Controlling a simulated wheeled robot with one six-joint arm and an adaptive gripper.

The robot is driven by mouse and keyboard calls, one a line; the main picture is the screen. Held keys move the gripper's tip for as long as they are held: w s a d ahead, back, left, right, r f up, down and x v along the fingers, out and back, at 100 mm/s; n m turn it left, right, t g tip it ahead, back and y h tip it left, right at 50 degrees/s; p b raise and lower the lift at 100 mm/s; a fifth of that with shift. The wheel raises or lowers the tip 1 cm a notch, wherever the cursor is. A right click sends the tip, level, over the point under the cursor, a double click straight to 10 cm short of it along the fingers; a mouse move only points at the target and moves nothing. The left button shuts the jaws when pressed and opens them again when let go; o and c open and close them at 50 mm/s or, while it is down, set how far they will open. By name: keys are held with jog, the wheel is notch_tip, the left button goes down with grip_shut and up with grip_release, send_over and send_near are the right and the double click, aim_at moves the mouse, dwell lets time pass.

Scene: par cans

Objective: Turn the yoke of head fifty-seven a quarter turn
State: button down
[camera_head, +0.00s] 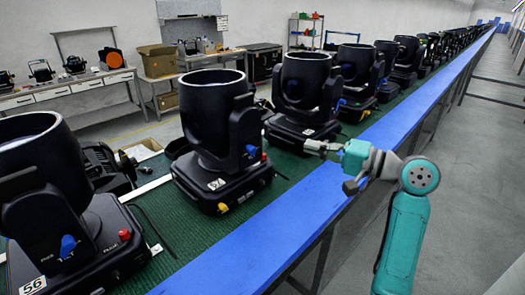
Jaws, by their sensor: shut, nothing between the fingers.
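Head fifty-seven is most likely the black moving head (213,115) in the middle left; its small white label (217,184) is hard to read. Its yoke arm (246,130) stands upright on the right side of the barrel, with a blue knob (251,150) low on it. The barrel points up, and the base sits on the green mat. My gripper (307,146) is shut and empty, pointing left. In the picture it lies right of this head, in front of the base of the head behind. It appears apart from the yoke; its depth is unclear.
A head labelled 56 (40,170) stands at the near left. Another head (305,90) stands behind, and several more follow in a row. A blue table edge (260,250) runs along the right, with open grey floor (470,190) beyond. Workbenches (75,88) stand at the back left.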

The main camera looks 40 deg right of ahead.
jog(key=x, duration=1)
jog(key=shift+a, duration=0.25)
jog(key=shift+s+a+f, duration=0.1)
jog(key=shift+a+f, duration=0.05)
jog(key=shift+a, duration=0.4)
jog(key=shift+s+a+f, duration=0.1)
jog(key=shift+a+f, duration=0.05)
jog(key=shift+a, duration=0.45)
jog(key=shift+a+f, duration=0.15)
jog(key=shift+a, duration=0.55)
jog(key=shift+a, duration=0.1)
